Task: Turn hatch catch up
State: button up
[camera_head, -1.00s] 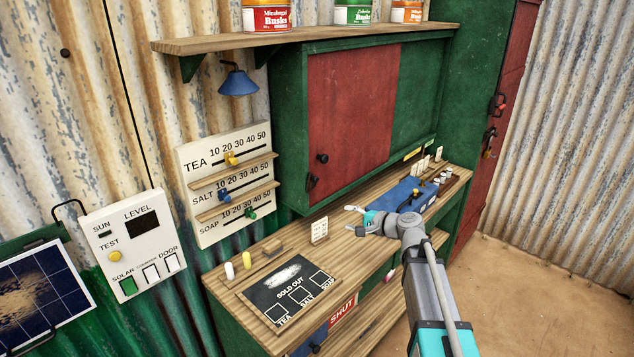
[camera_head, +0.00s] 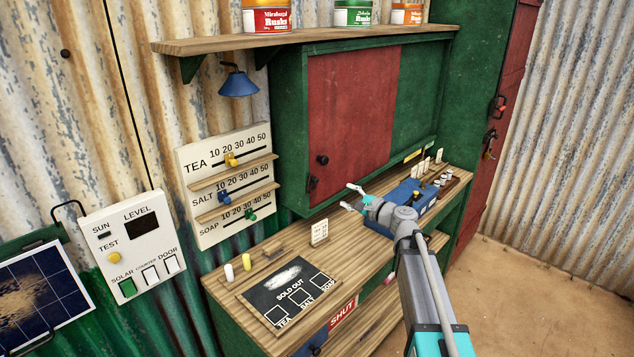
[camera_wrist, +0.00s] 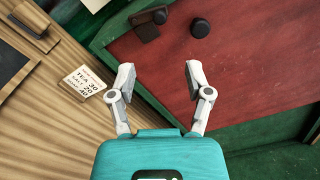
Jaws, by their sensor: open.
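The hatch is a red sliding-type panel (camera_head: 350,115) in the green cabinet above the counter. Its small dark catch (camera_head: 313,183) sits at the panel's lower left edge, below a round black knob (camera_head: 322,160). In the wrist view the catch (camera_wrist: 146,30) is ahead of my fingers, with the knob (camera_wrist: 201,28) to its right. Which way the catch points is hard to tell. My gripper (camera_head: 349,197) is open and empty, to the right of the catch and apart from it; its spread fingers also show in the wrist view (camera_wrist: 159,78).
The wooden counter (camera_head: 235,272) runs below the hatch. A small price card (camera_head: 319,232) stands on it near my gripper. A blue box (camera_head: 398,205) is behind my wrist. A sold-out board (camera_head: 290,292) lies at the front left.

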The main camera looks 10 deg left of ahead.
aim_at(318, 181)
jog(key=x, duration=1.3)
jog(key=shift+w+a, duration=0.1)
jog(key=shift+a, duration=0.05)
grip_shut()
